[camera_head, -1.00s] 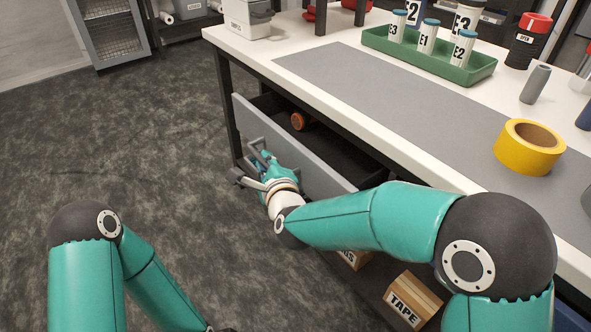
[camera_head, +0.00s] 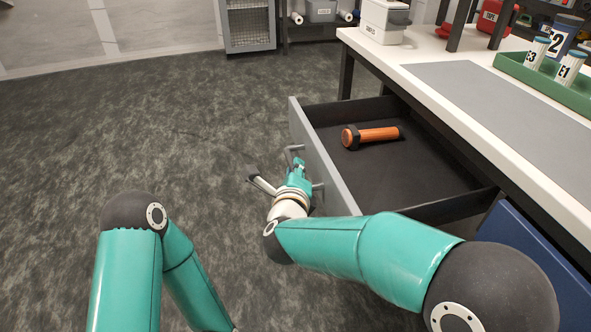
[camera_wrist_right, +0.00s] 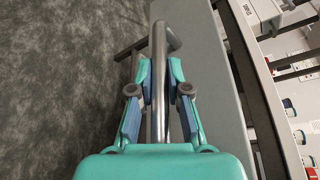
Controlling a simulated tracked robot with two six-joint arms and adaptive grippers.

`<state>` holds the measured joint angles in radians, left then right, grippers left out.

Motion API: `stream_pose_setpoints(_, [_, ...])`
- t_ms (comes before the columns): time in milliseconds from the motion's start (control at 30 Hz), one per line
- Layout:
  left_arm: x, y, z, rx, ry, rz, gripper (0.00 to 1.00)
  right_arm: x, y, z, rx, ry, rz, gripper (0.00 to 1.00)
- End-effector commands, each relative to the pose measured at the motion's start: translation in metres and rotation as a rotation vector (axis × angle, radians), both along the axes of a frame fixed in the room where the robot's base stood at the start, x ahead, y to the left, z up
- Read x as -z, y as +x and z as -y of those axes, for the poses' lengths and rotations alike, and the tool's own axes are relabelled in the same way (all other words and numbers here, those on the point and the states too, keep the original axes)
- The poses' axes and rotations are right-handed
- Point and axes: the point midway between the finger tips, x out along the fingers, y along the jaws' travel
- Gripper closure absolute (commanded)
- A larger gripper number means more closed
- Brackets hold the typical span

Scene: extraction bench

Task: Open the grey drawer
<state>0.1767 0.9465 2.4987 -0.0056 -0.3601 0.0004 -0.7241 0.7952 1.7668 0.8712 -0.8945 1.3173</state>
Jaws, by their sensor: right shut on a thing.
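The grey drawer (camera_head: 322,163) stands pulled well out from under the white bench, and its dark inside shows in the head view. An orange and black flashlight (camera_head: 371,136) lies in it. My right gripper (camera_head: 293,168) is at the drawer's front, shut on the metal bar handle (camera_head: 298,149). In the right wrist view the handle (camera_wrist_right: 158,75) runs between the two fingers of the gripper (camera_wrist_right: 160,85). The drawer's front (camera_wrist_right: 205,75) is just right of them. My left arm shows at the lower left of the head view, but its gripper is not in view.
The bench (camera_head: 420,62) carries a green tray (camera_head: 540,80) with labelled tubes and a white box (camera_head: 384,22). A blue panel (camera_head: 540,250) is below the bench at the right. The carpeted floor left of the drawer is clear.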

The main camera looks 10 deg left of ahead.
Motion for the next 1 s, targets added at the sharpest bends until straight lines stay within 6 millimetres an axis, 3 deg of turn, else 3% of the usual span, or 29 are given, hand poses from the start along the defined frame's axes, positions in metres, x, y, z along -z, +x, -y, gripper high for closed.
stream_pose_setpoints(333, [0.000,0.000,0.000,0.000,0.000,0.000,0.60,0.001,0.002,0.002,0.007,0.000,-0.001,1.00])
stream_pose_setpoints(367, [0.000,0.000,0.000,0.000,0.000,0.000,0.60,0.001,0.002,0.002,0.007,0.000,-0.001,0.82])
stream_pose_setpoints(500, [0.000,0.000,0.000,0.000,0.000,0.000,0.60,0.000,0.001,0.003,0.008,0.001,0.000,0.59])
stream_pose_setpoints(833, [0.000,0.000,0.000,0.000,0.000,0.000,0.60,-0.001,0.000,0.003,0.008,0.001,0.000,0.59])
stream_pose_setpoints(1000, [0.000,0.000,0.000,0.000,0.000,0.000,0.60,-0.005,-0.016,0.005,0.006,0.001,0.001,0.59])
